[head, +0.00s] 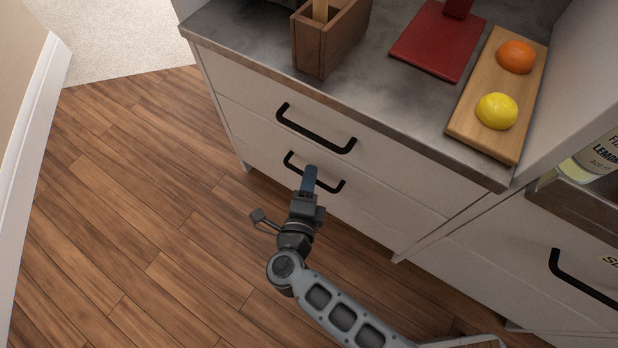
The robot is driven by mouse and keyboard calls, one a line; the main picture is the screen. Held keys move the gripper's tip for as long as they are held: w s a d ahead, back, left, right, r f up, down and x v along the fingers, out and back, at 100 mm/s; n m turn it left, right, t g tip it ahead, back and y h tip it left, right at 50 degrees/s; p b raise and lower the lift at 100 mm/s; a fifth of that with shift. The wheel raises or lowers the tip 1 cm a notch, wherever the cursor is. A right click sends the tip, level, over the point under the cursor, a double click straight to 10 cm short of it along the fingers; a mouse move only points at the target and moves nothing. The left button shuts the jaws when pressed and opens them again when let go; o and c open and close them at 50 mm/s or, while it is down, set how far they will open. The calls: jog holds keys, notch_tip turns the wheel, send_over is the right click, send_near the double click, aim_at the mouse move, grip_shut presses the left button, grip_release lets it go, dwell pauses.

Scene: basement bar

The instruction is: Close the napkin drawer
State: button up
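A light cabinet has an upper drawer (245,90) and a lower drawer (250,150), each with a black bar handle. The upper handle (316,134) is clear. My gripper (309,179) points at the lower drawer, and its blue fingertip overlaps the lower handle (291,163) in the picture. I cannot tell whether it touches the handle. Only one finger shows clearly, so its opening is hidden. Both fronts look nearly flush with the cabinet; a small gap cannot be judged. No napkins or readable napkin label show.
The grey counter (235,35) holds a wooden box (313,50), a red stand (435,42) and a board (468,115) with an orange (515,56) and a lemon (497,111). At right, a bottle (597,157) stands above a black-handled front (500,245). Wooden floor (120,220) at left is clear.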

jog(key=p+v, duration=0.2)
jog(key=v, duration=0.5)
jog(key=shift+s, duration=0.25)
jog(key=s+d+r+n+t+y, duration=0.1)
jog(key=s+d+r+n+t, duration=0.1)
jog(key=s+d+r+n, duration=0.45)
jog(key=s+d+r+n+t+y, duration=0.1)
jog(key=d+r+n+t+y, duration=0.15)
jog(key=d, duration=0.65)
jog(key=s+d+r+n+g, duration=0.3)
jog(key=s+r+n, duration=0.4)
jog(key=s+r, duration=0.2)
jog(key=s+d+r+n+g, duration=0.2)
jog(key=s+r+n, duration=0.4)
jog(key=s+r, duration=0.3)
notch_tip(320, 180, up, 26)
jog(key=p, duration=2.7)
jog(key=shift+y, duration=0.35)
